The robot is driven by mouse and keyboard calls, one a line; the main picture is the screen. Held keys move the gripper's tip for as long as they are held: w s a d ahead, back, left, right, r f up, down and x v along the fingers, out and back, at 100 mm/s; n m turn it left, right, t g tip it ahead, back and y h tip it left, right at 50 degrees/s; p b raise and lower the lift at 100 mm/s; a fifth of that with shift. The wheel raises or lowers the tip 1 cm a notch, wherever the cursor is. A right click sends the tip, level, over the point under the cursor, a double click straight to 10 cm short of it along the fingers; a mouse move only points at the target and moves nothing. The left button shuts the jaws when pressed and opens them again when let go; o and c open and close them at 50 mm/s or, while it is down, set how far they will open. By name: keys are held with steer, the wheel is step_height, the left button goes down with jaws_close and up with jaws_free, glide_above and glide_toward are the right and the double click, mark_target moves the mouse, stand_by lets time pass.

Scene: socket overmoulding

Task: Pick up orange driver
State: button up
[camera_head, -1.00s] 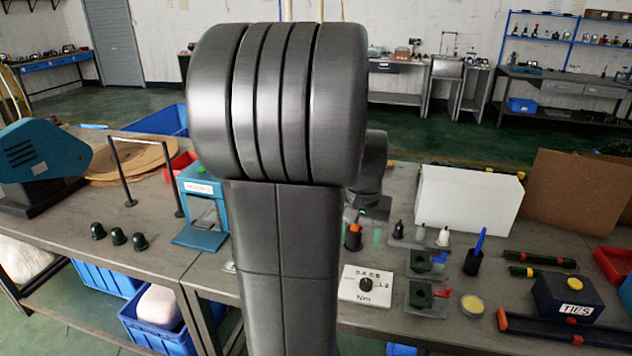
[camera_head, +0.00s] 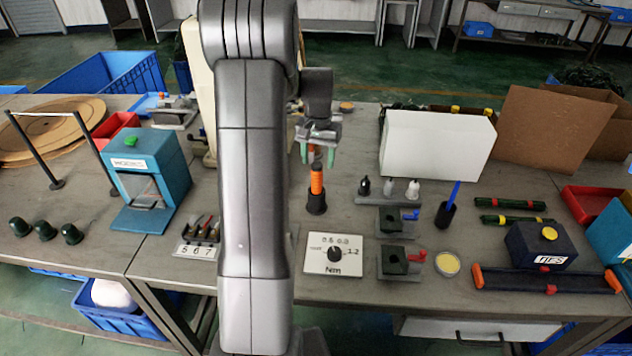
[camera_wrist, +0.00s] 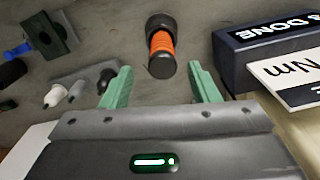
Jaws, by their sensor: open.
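The orange driver (camera_head: 317,178) stands upright in a black round holder (camera_head: 316,203) on the bench, with a dark upper end. My gripper (camera_head: 318,150) is above the driver's top, pointing down, with its green fingers apart. In the wrist view the driver's orange ribbed grip (camera_wrist: 162,45) shows ahead, between and beyond the two open green fingers (camera_wrist: 157,88). Nothing is between the fingertips. Part of the driver's top is close to the fingers in the head view, and I cannot tell if they touch.
A white dial plate marked Nm (camera_head: 335,255) lies in front of the driver. Small bottle-like parts (camera_head: 388,188) and a black cup with a blue pen (camera_head: 446,213) stand to the right. A white box (camera_head: 437,145) stands behind. A teal frame (camera_head: 150,190) stands left.

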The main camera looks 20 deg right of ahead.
mark_target(317, 173)
steer(key=shift+a+f+p, duration=0.1)
steer(key=shift+f+p, duration=0.4)
steer(key=shift+f, duration=2.6)
steer(key=shift+w, duration=0.1)
jaws_close()
